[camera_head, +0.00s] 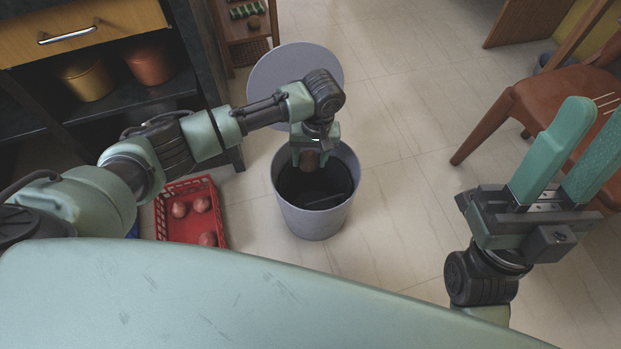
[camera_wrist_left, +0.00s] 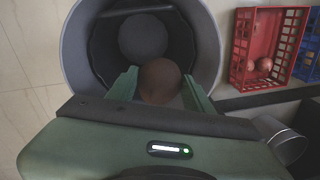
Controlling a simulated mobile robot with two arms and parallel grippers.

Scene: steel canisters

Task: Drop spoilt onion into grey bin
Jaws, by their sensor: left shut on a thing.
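My left gripper (camera_head: 310,158) is shut on a brownish onion (camera_head: 309,160) and holds it over the mouth of the grey bin (camera_head: 313,219). In the left wrist view the onion (camera_wrist_left: 160,81) sits between the green fingers, with the bin's open, dark inside (camera_wrist_left: 98,50) beneath it. The bin's round lid (camera_head: 285,72) stands open behind it. A dark round shape (camera_wrist_left: 143,37) shows inside the bin; I cannot tell what it is. My right gripper (camera_head: 578,150) is raised at the right with its two fingers apart and nothing between them.
A red crate (camera_head: 222,222) with several onions stands on the floor left of the bin; a blue crate (camera_wrist_left: 308,62) is beside it. A brown chair (camera_head: 545,100) is at the right. A cabinet with pots (camera_head: 88,80) is at the left. Floor right of the bin is clear.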

